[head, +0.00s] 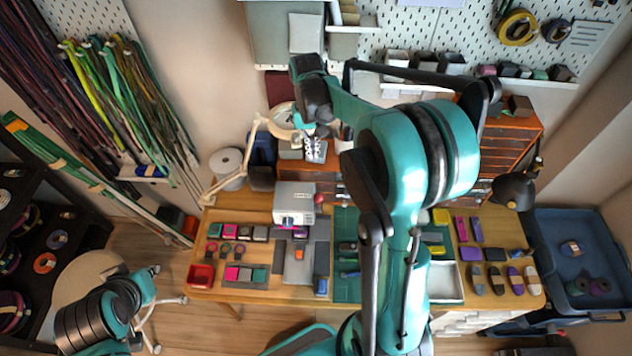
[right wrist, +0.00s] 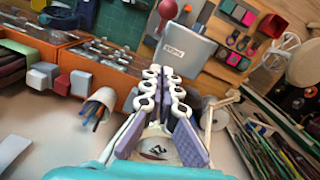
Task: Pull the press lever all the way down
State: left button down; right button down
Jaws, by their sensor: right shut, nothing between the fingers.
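The press (head: 294,202) is a pale grey box-shaped machine on the wooden table. It also shows in the right wrist view (right wrist: 184,48). Its lever ends in a red ball knob (head: 319,199), at the right side of the press; the knob shows in the right wrist view (right wrist: 167,9) above the box. The knob stands high, beside the press's top. My right gripper (head: 316,152) is shut and empty, behind and above the press in the head view. In the right wrist view its fingertips (right wrist: 160,72) point towards the press, apart from the knob. My left gripper is not visible.
A magnifier lamp (head: 252,140) stands left of my right gripper. Orange drawer units (head: 510,135) stand behind. A cup with pens (right wrist: 98,105) is near the gripper. A blue bin (head: 580,225) is far right.

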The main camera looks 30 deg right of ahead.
jog(key=s+a+f, duration=0.1)
jog(key=s+f, duration=0.3)
jog(key=f, duration=0.5)
jog(key=shift+f+p, duration=0.35)
jog(key=shift+p, duration=0.05)
jog(key=shift+s, duration=0.1)
jog(key=shift+s+a, duration=0.1)
